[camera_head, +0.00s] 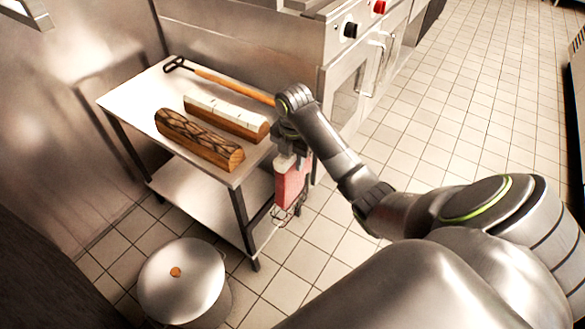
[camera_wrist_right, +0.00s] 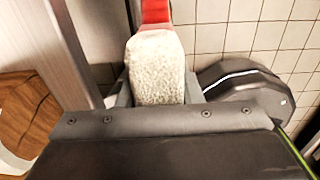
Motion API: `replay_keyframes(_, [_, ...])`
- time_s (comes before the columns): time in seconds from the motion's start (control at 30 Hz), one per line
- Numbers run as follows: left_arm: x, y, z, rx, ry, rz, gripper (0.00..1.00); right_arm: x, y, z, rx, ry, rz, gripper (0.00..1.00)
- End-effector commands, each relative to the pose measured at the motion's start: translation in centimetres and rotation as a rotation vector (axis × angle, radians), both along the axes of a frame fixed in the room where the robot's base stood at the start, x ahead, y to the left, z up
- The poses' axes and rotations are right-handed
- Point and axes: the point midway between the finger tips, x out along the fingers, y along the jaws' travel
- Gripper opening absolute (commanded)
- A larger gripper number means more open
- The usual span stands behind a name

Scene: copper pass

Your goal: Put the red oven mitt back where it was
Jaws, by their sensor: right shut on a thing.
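The red oven mitt (camera_head: 292,188) hangs below my right gripper (camera_head: 290,150), beside the right end of the steel table. Its pale cuff is at the top. In the right wrist view, the jaws are shut on the fuzzy pale cuff (camera_wrist_right: 156,68), and a strip of the red part (camera_wrist_right: 155,12) shows beyond it. My left gripper is not in view.
The steel table (camera_head: 125,100) holds a dark-barked log (camera_head: 195,138), a pale-barked log (camera_head: 225,115) and a long wooden-handled tool (camera_head: 225,82). A lidded pot (camera_head: 185,285) stands on the floor in front. A steel oven (camera_head: 350,80) is behind. Tiled floor at right is clear.

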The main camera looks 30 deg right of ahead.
Motion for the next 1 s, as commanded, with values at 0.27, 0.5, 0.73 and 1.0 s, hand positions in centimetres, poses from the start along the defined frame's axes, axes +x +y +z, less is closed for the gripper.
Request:
replay_keyframes(0.27, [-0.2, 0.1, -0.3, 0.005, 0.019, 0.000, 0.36, -0.1, 0.0, -3.1, 0.000, 0.002, 0.001, 0.00])
replay_keyframes(0.5, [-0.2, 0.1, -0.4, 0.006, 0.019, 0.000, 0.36, 0.0, 0.0, -3.2, 0.000, 0.001, 0.000, 0.00])
replay_keyframes(0.73, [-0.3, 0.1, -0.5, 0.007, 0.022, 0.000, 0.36, -0.1, 0.0, -3.5, 0.000, 0.002, 0.000, 0.48])
replay_keyframes(1.0, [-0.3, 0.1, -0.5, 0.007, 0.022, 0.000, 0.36, 0.0, 0.0, -3.5, 0.001, 0.001, 0.000, 0.54])
